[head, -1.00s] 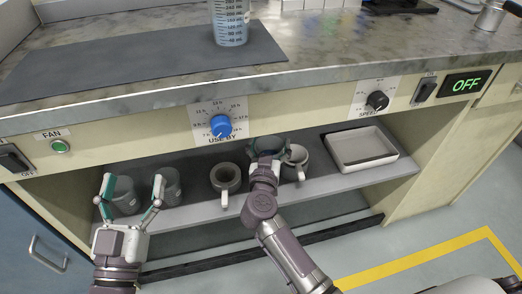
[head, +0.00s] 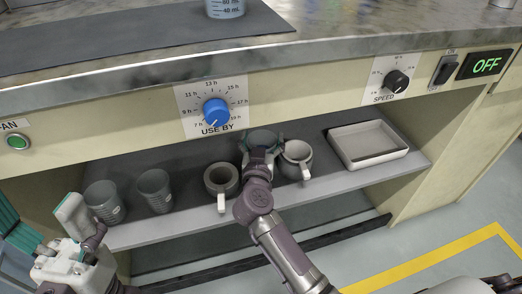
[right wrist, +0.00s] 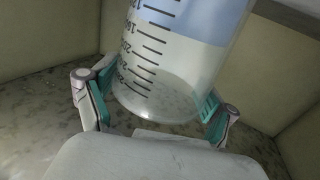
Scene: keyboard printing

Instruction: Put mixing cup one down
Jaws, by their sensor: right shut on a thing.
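My right gripper (head: 262,147) reaches onto the shelf under the counter and is shut on a translucent grey mixing cup (head: 262,136), between two mugs. Its arm hides much of that cup's lower part. In the right wrist view, a clear cup with black graduation marks (right wrist: 165,60) stands between the two teal fingertips (right wrist: 155,105); its upper part looks blue. Whether its base touches the shelf I cannot tell. My left gripper (head: 40,215) is open and empty at the lower left, in front of two more translucent grey cups (head: 103,201) (head: 154,190).
A white tray (head: 367,145) lies at the shelf's right. The counter edge (head: 150,75) overhangs. A graduated beaker (head: 225,8) stands on the dark mat above.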

